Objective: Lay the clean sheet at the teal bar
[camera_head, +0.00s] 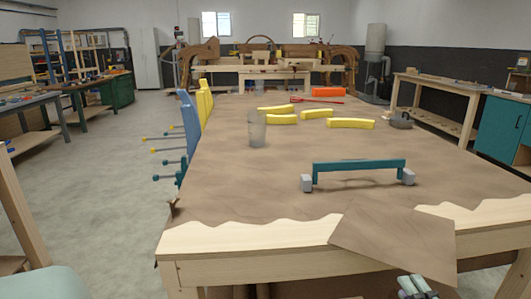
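The teal bar (358,165) stands on the brown-covered table between two grey blocks, raised above the surface like a low bridge. A plain brown four-cornered sheet (400,238) spans the table's front edge, right of centre, and hides part of the wooden rail. It is nearer to me than the bar and apart from it. My gripper (415,284) is at the bottom edge of the picture, at the sheet's near edge. The sheet juts out flat from it and appears held there. The fingertips are small and partly cut off.
The table's brown cover (230,180) has a wavy front edge above bare wood. A clear cylinder (257,130), several yellow curved pieces (350,123) and a dark grey object (401,121) stand farther back. Blue and yellow forms (190,125) line the left edge. The surface around the bar is mostly clear.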

